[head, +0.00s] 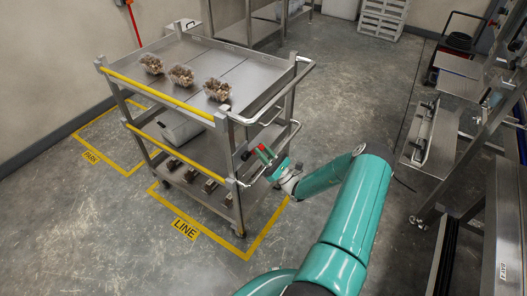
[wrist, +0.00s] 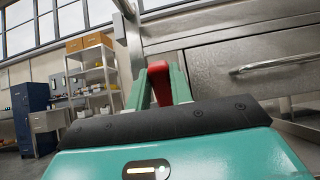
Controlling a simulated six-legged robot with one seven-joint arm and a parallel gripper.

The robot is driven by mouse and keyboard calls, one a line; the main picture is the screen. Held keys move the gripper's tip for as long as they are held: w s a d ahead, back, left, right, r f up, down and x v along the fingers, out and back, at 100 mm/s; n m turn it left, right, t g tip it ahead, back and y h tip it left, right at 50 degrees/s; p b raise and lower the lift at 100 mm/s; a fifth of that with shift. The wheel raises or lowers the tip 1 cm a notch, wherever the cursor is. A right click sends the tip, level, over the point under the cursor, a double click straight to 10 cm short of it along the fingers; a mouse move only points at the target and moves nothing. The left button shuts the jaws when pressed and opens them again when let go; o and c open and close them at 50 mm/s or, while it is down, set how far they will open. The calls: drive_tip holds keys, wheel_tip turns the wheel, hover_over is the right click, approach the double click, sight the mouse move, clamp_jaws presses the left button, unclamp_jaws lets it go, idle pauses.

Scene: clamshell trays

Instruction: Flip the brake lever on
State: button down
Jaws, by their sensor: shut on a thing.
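The steel cart (head: 240,60) stands within the yellow LINE floor marking. The red brake lever (head: 262,148) is at the cart's right end, below the top-deck handle. My gripper (head: 268,157) reaches it from the right. In the wrist view, the green fingers of my gripper (wrist: 160,88) are closed around the red brake lever (wrist: 159,75), one on each side. The lever's upper part shows between the fingertips. Its base and pivot are hidden, so I cannot tell its set position.
Three clear clamshells (head: 181,75) of brown contents sit on the cart's top. A grey bin (head: 180,125) is on a lower deck. An empty PARK outline (head: 105,140) lies left. A metal rack (head: 460,120) stands right. Open floor (head: 340,110) lies behind.

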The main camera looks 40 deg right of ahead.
drive_tip(key=shift+s+d+f+t, duration=0.1)
drive_tip(key=shift+s+f+t, duration=0.15)
drive_tip(key=shift+f+t, duration=0.25)
drive_tip(key=shift+s+d+f+t, duration=0.1)
drive_tip(key=shift+s+f+t, duration=0.15)
drive_tip(key=shift+f+t, duration=0.25)
